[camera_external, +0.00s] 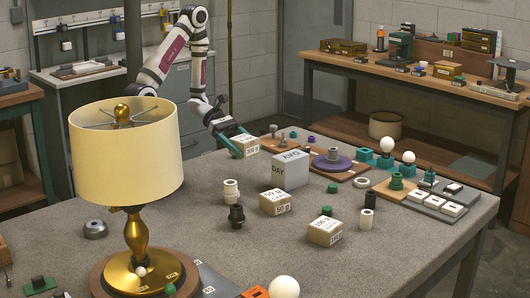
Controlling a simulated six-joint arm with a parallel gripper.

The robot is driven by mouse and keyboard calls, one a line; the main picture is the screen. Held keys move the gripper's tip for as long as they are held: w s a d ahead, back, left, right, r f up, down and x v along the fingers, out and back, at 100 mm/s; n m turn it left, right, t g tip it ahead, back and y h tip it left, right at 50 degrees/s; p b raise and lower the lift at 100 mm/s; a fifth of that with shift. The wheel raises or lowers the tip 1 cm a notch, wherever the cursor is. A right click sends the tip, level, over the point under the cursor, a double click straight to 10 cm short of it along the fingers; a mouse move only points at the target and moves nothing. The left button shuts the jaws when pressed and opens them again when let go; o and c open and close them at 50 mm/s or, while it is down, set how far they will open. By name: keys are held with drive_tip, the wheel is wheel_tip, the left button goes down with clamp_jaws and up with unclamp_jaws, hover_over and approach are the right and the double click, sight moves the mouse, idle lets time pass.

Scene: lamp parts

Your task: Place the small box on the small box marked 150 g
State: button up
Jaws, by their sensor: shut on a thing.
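My gripper (238,147) has teal fingers and is shut on a small tan box (250,149) with a white label that is too small to read surely. It holds this box at the far side of the grey table, behind and left of the white "DAY" block. A second small tan box (325,232) sits on the table at the front right; its label looks like 150 g, but I cannot read it surely. A third tan box (274,203), labelled 50 g, sits near the table's middle.
The white "DAY" block (290,171) stands between my gripper and the front boxes. A brass lamp with cream shade (126,155) stands at the left. White (231,190) and black (236,217) fittings stand beside the 50 g box. Small parts sit on boards at the right.

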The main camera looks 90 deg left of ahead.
drive_tip(key=w+r, duration=0.6)
drive_tip(key=r, duration=0.2)
drive_tip(key=w+d+r+n+t+y, duration=0.1)
drive_tip(key=w+d+r, duration=0.3)
drive_tip(key=r, duration=0.4)
drive_tip(key=w+d+r+n+y, duration=0.1)
drive_tip(key=w+d+r, duration=0.3)
drive_tip(key=r, duration=0.5)
drive_tip(key=s+d+f+m+g+h, duration=0.1)
drive_tip(key=d+f+m+g+h, duration=0.25)
drive_tip(key=d+f, duration=0.85)
drive_tip(key=d+f+m+g+h, duration=0.3)
drive_tip(key=d+f, duration=0.5)
drive_tip(key=d, duration=0.7)
hover_over(326, 224)
drive_tip(key=shift+m+y, duration=0.45)
wheel_tip(326, 224, down, 8)
drive_tip(key=shift+a+r, duration=0.1)
drive_tip(key=shift+r, duration=0.15)
drive_tip(key=shift+f, duration=1.85)
drive_tip(key=shift+f, duration=0.1)
